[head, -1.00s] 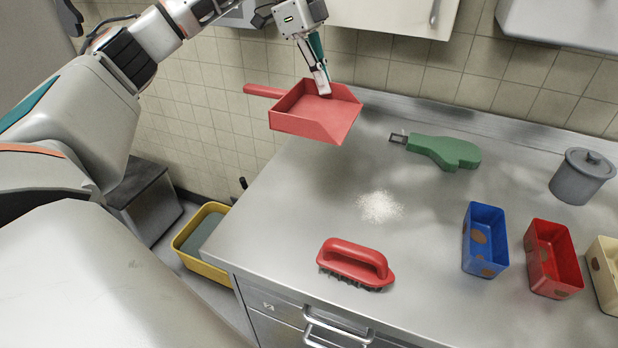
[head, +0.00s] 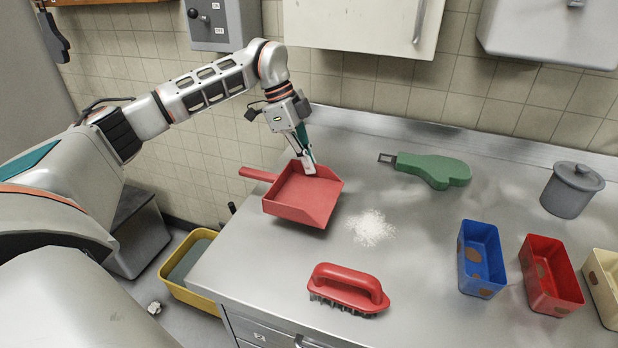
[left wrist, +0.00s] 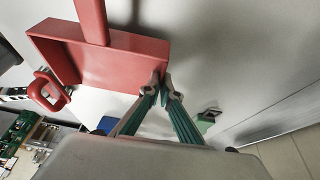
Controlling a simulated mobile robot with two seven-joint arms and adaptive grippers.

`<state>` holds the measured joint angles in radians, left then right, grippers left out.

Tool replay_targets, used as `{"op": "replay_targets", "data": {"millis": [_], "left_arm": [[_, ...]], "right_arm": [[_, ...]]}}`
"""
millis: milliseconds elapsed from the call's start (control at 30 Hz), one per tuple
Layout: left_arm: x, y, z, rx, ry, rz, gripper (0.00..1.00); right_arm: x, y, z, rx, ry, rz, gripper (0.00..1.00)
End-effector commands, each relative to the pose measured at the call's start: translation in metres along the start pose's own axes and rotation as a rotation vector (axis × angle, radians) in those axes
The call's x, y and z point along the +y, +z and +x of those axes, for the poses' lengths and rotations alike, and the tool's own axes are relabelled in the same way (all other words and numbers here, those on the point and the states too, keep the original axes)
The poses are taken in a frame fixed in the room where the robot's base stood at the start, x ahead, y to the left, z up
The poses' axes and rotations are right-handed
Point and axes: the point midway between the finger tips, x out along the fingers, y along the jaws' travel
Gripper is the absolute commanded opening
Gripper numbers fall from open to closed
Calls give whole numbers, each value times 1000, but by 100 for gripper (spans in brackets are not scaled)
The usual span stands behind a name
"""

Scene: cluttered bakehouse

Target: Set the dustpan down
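The red dustpan (head: 297,200) is at the left part of the steel counter, with its handle (head: 257,174) pointing left past the counter's edge. My left gripper (head: 309,170) is shut on the pan's far wall, and in the left wrist view its fingertips (left wrist: 166,84) pinch the wall of the dustpan (left wrist: 115,62) near a corner. The pan looks roughly level and very low over the counter. I cannot tell whether its bottom touches. My right gripper is in neither current view.
A white powder heap (head: 371,228) lies just right of the pan. A red brush (head: 347,288) is in front. A yellow tub (head: 184,288) is on the floor.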

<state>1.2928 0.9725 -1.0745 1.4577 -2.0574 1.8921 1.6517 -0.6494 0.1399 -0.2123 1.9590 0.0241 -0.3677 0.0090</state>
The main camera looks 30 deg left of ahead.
Motion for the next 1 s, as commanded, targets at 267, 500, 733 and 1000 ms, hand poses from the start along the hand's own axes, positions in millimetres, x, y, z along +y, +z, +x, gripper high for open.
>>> {"op": "replay_targets", "data": {"millis": [267, 500, 733, 1000], "left_arm": [[0, 12, 30, 0, 4, -1, 0], [-1, 16, 40, 0, 0, 0, 0], [0, 17, 41, 0, 0, 0, 10], [-1, 17, 41, 0, 0, 0, 21]], "right_arm": [[0, -1, 1, 6, 1, 1, 40], [0, 0, 1, 4, 0, 1, 40], [-1, 2, 1, 0, -1, 1, 40], [-1, 3, 2, -2, -1, 1, 40]]}}
